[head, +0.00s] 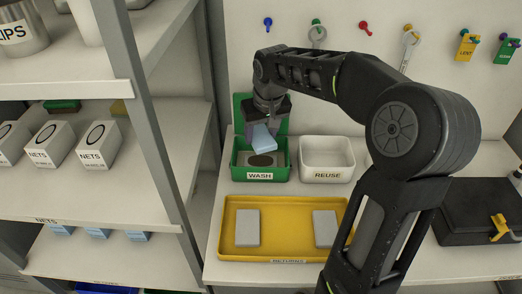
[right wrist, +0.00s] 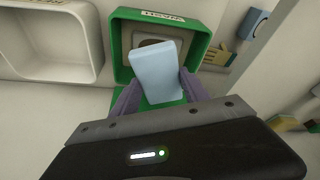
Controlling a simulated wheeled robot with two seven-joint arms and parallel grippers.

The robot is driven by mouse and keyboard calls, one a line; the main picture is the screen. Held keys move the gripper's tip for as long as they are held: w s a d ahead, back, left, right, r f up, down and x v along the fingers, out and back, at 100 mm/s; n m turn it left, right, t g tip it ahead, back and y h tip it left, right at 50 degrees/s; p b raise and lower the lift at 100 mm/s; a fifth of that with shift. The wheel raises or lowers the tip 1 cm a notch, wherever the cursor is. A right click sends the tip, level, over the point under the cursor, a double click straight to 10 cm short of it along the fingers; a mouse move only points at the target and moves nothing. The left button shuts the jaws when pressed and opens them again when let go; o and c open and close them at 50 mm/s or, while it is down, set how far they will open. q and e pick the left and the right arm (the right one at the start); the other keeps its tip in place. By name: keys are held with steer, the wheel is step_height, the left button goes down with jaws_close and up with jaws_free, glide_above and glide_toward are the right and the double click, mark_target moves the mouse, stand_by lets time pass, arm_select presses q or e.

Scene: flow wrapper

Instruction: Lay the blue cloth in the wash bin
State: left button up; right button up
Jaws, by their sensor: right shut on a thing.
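The blue cloth (head: 263,138) is a pale blue folded piece held in my right gripper (head: 262,126), over the green wash bin (head: 279,174). It also shows in the right wrist view (right wrist: 157,70), between the two purple-grey fingers of my right gripper (right wrist: 160,92). The gripper is shut on it. The wash bin (right wrist: 121,48) lies beyond the cloth in that view, and a dark brown oval shows on its floor. I cannot tell whether the cloth touches the bin. My left gripper is not in view.
The white reuse bin (head: 326,176) stands right of the wash bin. In front is a yellow returns tray (head: 283,200) with two grey blocks (head: 247,228). A black case (head: 480,225) sits at right. Shelves (head: 170,165) with net boxes stand at left.

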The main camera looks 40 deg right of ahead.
mark_target(260, 159)
steer(key=shift+f, duration=0.85)
steer(key=shift+f, duration=2.25)
steer(key=shift+f, duration=0.1)
steer(key=shift+f+b, duration=0.4)
steer(key=shift+b, duration=0.1)
steer(key=shift+f, duration=0.1)
